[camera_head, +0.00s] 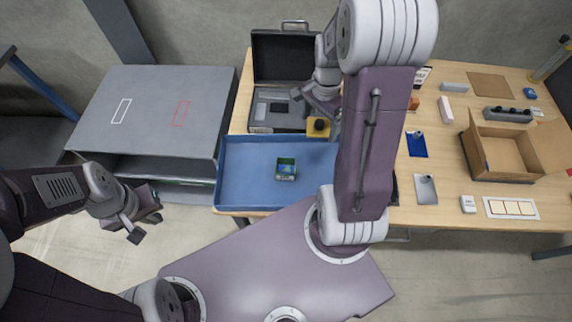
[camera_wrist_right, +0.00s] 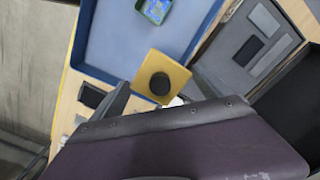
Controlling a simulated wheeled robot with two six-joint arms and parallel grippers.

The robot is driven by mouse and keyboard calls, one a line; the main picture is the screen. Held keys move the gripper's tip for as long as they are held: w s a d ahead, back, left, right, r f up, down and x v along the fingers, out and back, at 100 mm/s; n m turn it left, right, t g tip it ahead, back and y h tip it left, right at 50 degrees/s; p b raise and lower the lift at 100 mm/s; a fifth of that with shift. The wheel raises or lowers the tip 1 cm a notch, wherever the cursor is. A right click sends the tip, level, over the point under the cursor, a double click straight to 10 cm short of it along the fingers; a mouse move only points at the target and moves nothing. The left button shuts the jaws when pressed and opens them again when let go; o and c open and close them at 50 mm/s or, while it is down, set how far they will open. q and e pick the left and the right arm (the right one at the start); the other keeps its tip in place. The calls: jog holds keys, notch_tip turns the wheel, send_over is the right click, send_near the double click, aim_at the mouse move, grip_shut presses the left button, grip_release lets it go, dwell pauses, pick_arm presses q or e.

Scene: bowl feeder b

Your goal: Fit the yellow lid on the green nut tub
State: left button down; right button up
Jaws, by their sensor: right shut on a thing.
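The yellow lid (camera_head: 311,134) is a square plate with a round black knob on top. My right gripper (camera_head: 322,114) is shut on it, over the back right part of the blue tray. In the right wrist view the lid (camera_wrist_right: 177,67) shows beyond my right gripper (camera_wrist_right: 156,94), overlapping the tray edge; the exact grip contact is partly hidden. The green nut tub (camera_head: 286,164) stands open in the blue tray, to the left of and nearer than the lid. It shows partly at the top of the right wrist view (camera_wrist_right: 154,10). My left gripper (camera_head: 147,217) is open and empty, left of the tray.
The blue tray (camera_head: 240,190) is otherwise bare around the tub. An open grey case (camera_head: 276,60) stands behind it. A grey cabinet (camera_head: 150,110) is on the left. A cardboard box (camera_head: 505,155) and small items lie on the right of the wooden table.

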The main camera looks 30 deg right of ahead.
jog(key=a+f, duration=0.3)
jog(key=a, duration=0.1)
jog(key=s+a+f, duration=0.1)
jog(key=a+f, duration=0.2)
jog(key=f, duration=0.1)
jog(key=a+f, duration=0.3)
jog(key=a, duration=0.1)
jog(key=shift+s+a+f, duration=0.25)
jog(key=shift+a, duration=0.05)
jog(key=shift+w+f, duration=0.15)
jog(key=shift+f, duration=0.15)
jog(key=o, duration=1)
jog(key=shift+c, duration=0.2)
jog(key=shift+o, duration=0.7)
